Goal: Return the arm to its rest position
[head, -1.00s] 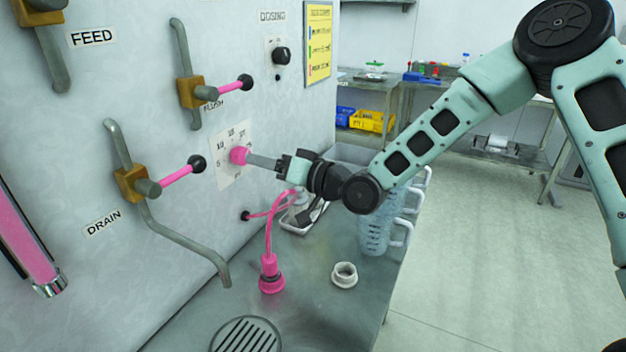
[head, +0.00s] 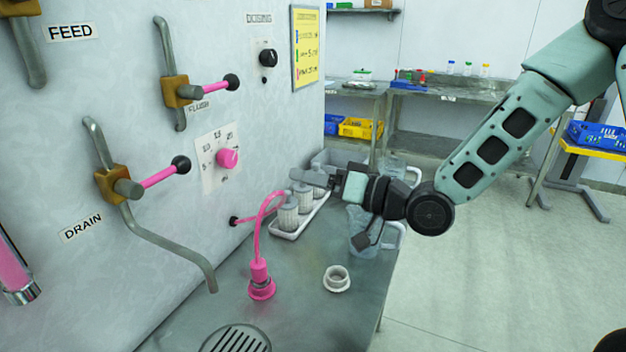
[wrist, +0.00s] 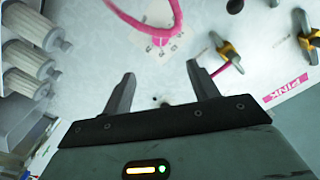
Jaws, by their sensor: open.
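My gripper (head: 318,180) is in the middle of the head view, held above the metal bench and apart from the wall panel. In the wrist view its two fingers (wrist: 163,88) stand apart with nothing between them. The pink dosing knob (head: 228,159) on the numbered dial plate (head: 217,150) is on the panel, left of my gripper and clear of it. My arm (head: 490,150) reaches in from the upper right.
White ribbed bottles (head: 288,215) stand in a tray below my gripper. Clear jugs (head: 360,232) are close beneath the wrist. A pink hose fitting (head: 261,285) and white ring (head: 337,278) sit on the bench (head: 320,320). Valve handles (head: 160,176) jut from the panel. Open floor lies right.

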